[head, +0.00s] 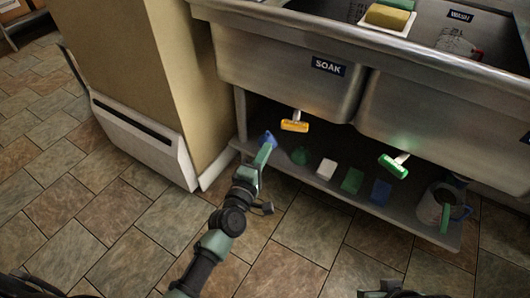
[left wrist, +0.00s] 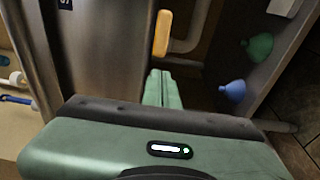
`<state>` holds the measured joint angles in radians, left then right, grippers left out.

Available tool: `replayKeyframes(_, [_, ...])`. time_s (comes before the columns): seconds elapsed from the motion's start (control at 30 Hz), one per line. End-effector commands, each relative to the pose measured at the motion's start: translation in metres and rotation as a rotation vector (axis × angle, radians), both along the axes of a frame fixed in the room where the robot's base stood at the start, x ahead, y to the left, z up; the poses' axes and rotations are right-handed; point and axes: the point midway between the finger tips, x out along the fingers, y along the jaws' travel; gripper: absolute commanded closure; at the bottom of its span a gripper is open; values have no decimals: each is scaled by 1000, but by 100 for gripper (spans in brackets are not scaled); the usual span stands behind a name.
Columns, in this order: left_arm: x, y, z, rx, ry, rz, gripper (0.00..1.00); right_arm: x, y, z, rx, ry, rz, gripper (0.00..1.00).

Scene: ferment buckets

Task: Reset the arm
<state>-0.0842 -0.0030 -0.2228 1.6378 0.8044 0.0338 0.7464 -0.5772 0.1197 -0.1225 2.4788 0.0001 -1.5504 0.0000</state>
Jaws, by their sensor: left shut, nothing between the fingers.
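My left arm reaches in from the bottom of the head view toward the low shelf under the sink. Its green gripper (head: 264,155) is at the shelf's left end, just in front of a blue funnel-like piece (head: 268,139). In the left wrist view the two fingers (left wrist: 162,88) lie together and hold nothing. My right gripper cannot be made out.
The shelf (head: 290,175) holds a green funnel-like piece (head: 300,156), white (head: 326,169), green (head: 352,181) and blue (head: 381,192) blocks, and a grey pitcher (head: 432,208). Left floor is clear.

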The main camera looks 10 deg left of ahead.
Motion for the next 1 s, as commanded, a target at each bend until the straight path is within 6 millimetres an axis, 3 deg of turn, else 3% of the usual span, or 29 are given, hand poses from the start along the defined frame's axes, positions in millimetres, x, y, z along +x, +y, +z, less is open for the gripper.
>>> replayKeyframes(0.2, [-12,-4,1,0,-2,1,100,-8,-2,0,-7,32,-3,64])
replayKeyframes(0.77, [-14,-6,-1,20,4,-12,100,-7,-2,0,-7,30,-3,64])
replayKeyframes(0.87, [-27,-14,-5,120,30,-74,100,-7,-2,0,-7,30,-3,64])
replayKeyframes(1.0, [-69,-28,-22,425,110,-252,100,-7,-2,0,-7,30,-3,64])
